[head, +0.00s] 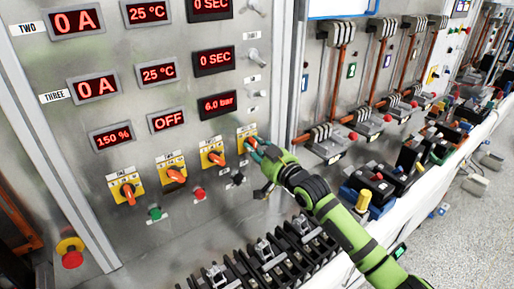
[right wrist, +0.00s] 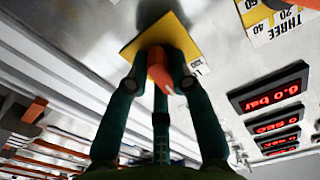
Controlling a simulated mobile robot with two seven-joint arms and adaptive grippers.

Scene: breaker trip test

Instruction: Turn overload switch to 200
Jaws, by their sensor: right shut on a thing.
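A row of yellow switch plates with orange knobs runs along the lower panel. The rightmost orange knob (head: 250,143) is between the fingers of my right gripper (head: 259,151). In the right wrist view the same orange knob (right wrist: 158,68) sits on its yellow plate (right wrist: 175,34), with the green fingers of my right gripper (right wrist: 160,88) shut around it. The other knobs, far left (head: 127,190), second (head: 175,174) and third (head: 215,157), are free. Their labels are too small to read, so I cannot tell which is overload. A display (head: 112,138) reads 150 %. My left gripper is not in view.
Green (head: 155,213) and red (head: 198,194) push buttons sit below the switches. A red emergency stop (head: 71,258) is at lower left. A row of black breaker parts (head: 262,262) lies below my right arm. A bench with clamps and devices extends right.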

